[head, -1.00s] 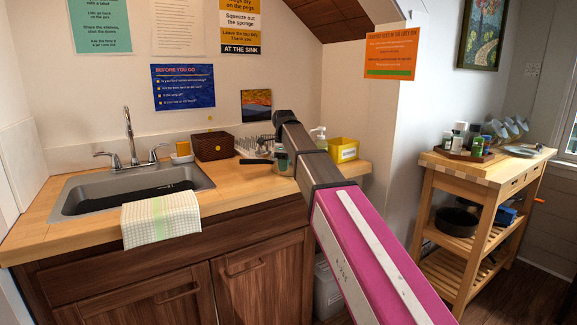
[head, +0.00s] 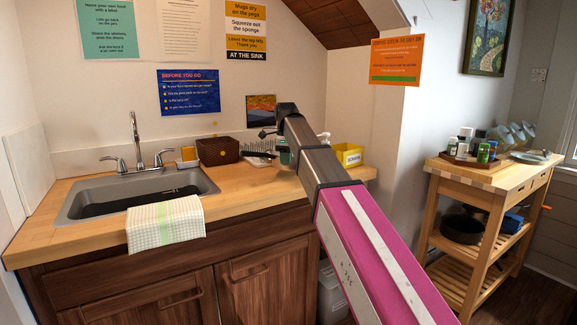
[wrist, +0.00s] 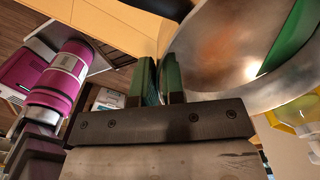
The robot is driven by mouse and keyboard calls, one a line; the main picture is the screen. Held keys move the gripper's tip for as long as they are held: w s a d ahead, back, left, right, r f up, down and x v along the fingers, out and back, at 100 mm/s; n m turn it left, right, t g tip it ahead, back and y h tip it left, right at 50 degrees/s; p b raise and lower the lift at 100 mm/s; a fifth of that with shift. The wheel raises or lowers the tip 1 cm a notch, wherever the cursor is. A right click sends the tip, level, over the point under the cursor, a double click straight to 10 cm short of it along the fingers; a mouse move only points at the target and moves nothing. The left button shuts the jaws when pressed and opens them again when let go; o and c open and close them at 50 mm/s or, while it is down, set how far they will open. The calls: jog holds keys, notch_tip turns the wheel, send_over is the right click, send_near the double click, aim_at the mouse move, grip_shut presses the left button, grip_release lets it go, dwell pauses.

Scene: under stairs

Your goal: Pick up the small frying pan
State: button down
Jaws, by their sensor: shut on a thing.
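The small frying pan (wrist: 215,50) is bare metal inside and fills the upper right of the wrist view. My gripper (wrist: 160,75) has two green fingers, shut on the pan at its near rim; the exact contact is partly hidden. My arm hides most of the pan and my gripper there.
The wooden counter (head: 240,190) holds a sink (head: 85,207), brown basket (head: 218,151) and yellow bin (head: 348,155). A towel (head: 165,222) hangs over its front edge. A wooden cart (head: 470,175) stands right.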

jog(key=s+a+r, duration=0.6)
jog(key=s, duration=0.1)
jog(key=shift+s+a, duration=0.4)
dwell(0.3)
